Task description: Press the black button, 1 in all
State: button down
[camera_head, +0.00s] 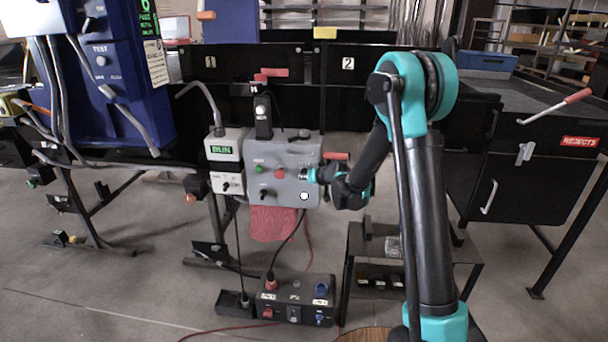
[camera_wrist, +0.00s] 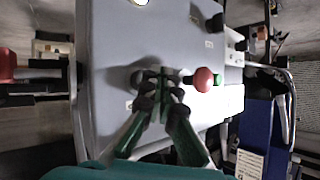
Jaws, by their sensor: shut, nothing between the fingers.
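The grey control panel (camera_head: 275,150) stands at the middle of the head view and fills much of the wrist view (camera_wrist: 110,50). It carries a green button (camera_head: 260,169) and a red button (camera_head: 280,174) in a row. My gripper (camera_head: 311,174) is shut and empty at the right end of this row, close to the panel face. In the wrist view my fingertips (camera_wrist: 164,73) overlap a dark round part (camera_wrist: 138,78), which looks like the black button. The fingers partly hide it, and I cannot tell whether they touch it. The red button (camera_wrist: 203,80) is to their right.
A white round light (camera_head: 304,196) and a black knob (camera_head: 265,194) are lower on the panel. A smaller RUN box (camera_head: 225,150) adjoins it. A blue test cabinet (camera_head: 120,75) stands left, a black rejects bin (camera_head: 535,150) right, and a power box (camera_head: 294,299) on the floor.

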jog(key=shift+w, duration=0.1)
jog(key=shift+w, duration=0.35)
jog(key=shift+w, duration=0.5)
dwell(0.7)
jog(key=shift+s, duration=0.95)
jog(key=s, duration=0.5)
jog(key=shift+a, duration=0.1)
dwell(0.8)
